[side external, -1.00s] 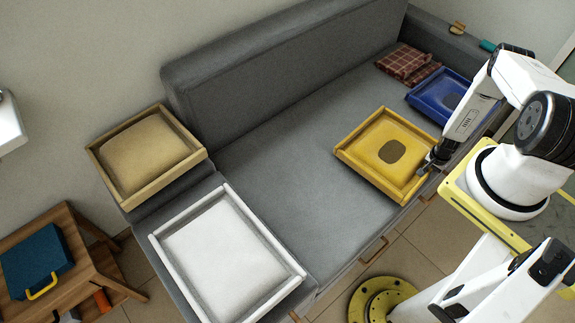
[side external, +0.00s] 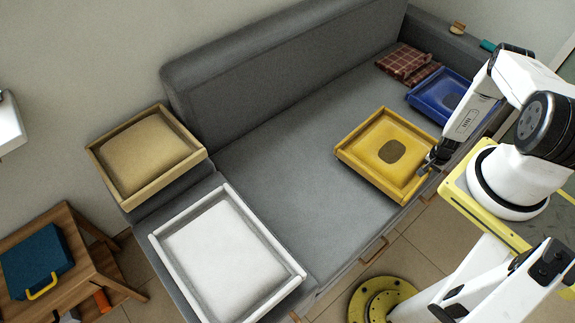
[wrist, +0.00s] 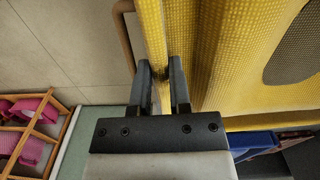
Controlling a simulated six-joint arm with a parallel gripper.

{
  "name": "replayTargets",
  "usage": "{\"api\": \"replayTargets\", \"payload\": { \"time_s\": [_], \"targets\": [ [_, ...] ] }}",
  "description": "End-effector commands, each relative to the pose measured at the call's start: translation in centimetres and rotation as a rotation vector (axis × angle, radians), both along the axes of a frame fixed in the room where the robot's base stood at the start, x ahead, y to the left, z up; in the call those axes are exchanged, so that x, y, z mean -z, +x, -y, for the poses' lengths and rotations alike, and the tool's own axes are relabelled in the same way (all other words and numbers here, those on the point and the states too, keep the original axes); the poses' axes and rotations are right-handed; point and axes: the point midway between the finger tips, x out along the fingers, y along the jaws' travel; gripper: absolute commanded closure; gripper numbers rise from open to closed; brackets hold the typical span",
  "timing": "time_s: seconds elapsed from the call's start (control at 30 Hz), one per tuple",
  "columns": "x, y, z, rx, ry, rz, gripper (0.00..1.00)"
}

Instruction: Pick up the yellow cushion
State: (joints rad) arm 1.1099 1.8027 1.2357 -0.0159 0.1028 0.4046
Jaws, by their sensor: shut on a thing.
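The yellow cushion (side external: 375,147) lies on the grey sofa seat, with a raised rim and a dark oval patch in its middle. In the wrist view the yellow cushion (wrist: 229,56) fills the upper right, its rim running between my fingers. My gripper (side external: 426,168) is at the cushion's near right edge in the side view. In the wrist view my gripper (wrist: 163,78) is shut on the rim, one dark finger on each side. The cushion looks flat on the seat; whether its underside touches the seat I cannot tell.
A blue cushion (side external: 437,96) lies right behind the yellow one, with a folded plaid cloth (side external: 404,62) beyond. A white cushion (side external: 225,255) and a tan cushion (side external: 148,154) are at left. The sofa seat (side external: 290,170) left of the yellow cushion is clear.

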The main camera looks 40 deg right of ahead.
Motion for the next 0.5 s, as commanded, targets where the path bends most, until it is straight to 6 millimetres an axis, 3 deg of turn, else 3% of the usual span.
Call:
{"api": "replayTargets", "payload": {
  "time_s": [0.27,0.5],
  "targets": [
    [-0.4,0.0,0.1,0.001,-0.001,0.001,1.00],
    [-2.0,0.1,0.1,0.001,-0.002,0.001,1.00]
  ]
}}
